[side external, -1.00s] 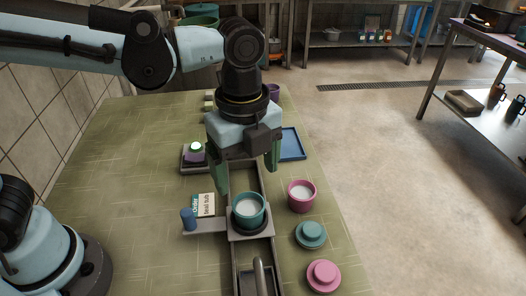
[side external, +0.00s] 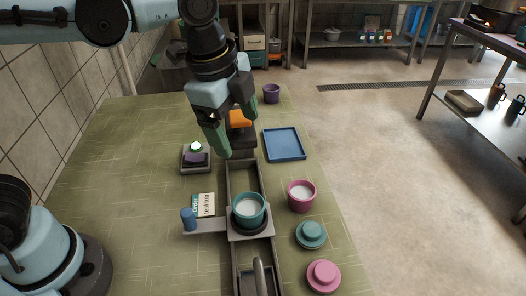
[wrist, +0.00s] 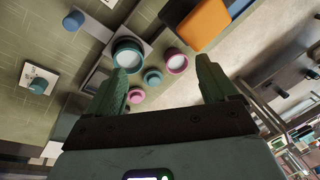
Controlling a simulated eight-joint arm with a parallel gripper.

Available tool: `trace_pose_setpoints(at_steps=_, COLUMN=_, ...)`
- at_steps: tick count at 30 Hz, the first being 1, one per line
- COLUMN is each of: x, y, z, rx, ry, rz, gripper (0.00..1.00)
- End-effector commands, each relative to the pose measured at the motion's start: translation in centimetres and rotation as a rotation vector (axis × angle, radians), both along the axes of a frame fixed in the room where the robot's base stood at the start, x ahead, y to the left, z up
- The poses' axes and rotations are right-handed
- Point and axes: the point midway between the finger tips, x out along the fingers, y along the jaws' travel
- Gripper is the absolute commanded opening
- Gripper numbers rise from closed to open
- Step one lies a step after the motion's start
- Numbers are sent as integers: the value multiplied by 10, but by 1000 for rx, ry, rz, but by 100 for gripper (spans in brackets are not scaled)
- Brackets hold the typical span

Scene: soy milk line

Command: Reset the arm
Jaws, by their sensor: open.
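My gripper (side external: 238,132) hangs above the far part of the bench, tilted, with its green fingers apart and nothing between them. In the wrist view the fingers (wrist: 162,66) also stand apart and empty. A teal cup (side external: 249,210) with white contents stands upright on a grey holder over the rail, nearer the camera than my gripper and clear of it. A pink cup (side external: 301,195) with white contents stands just right of the holder. An orange block-like thing (side external: 240,118) on a dark base is partly hidden behind my gripper.
A teal lid (side external: 310,234) and a pink lid (side external: 323,275) lie at the right edge. A blue tray (side external: 284,145), a purple cup (side external: 271,93) and a small button box (side external: 196,159) stand further back. A blue knob (side external: 188,219) sits left of the holder. The bench's left side is clear.

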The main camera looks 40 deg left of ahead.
Motion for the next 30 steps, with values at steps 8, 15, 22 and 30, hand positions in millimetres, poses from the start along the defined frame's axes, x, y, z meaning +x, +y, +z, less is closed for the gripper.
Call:
trace_pose_setpoints(at_steps=8, x=-8, y=79, z=-13, rx=-231, ry=-172, rz=688, gripper=86)
trace_pose_setpoints(at_steps=15, x=-32, y=125, z=-42, rx=-443, ry=-267, rz=1160, gripper=86)
trace_pose_setpoints(at_steps=22, x=-39, y=137, z=-52, rx=-522, ry=-295, rz=1309, gripper=86)
trace_pose_setpoints(at_steps=30, x=-39, y=137, z=-52, rx=-522, ry=-294, rz=1310, gripper=86)
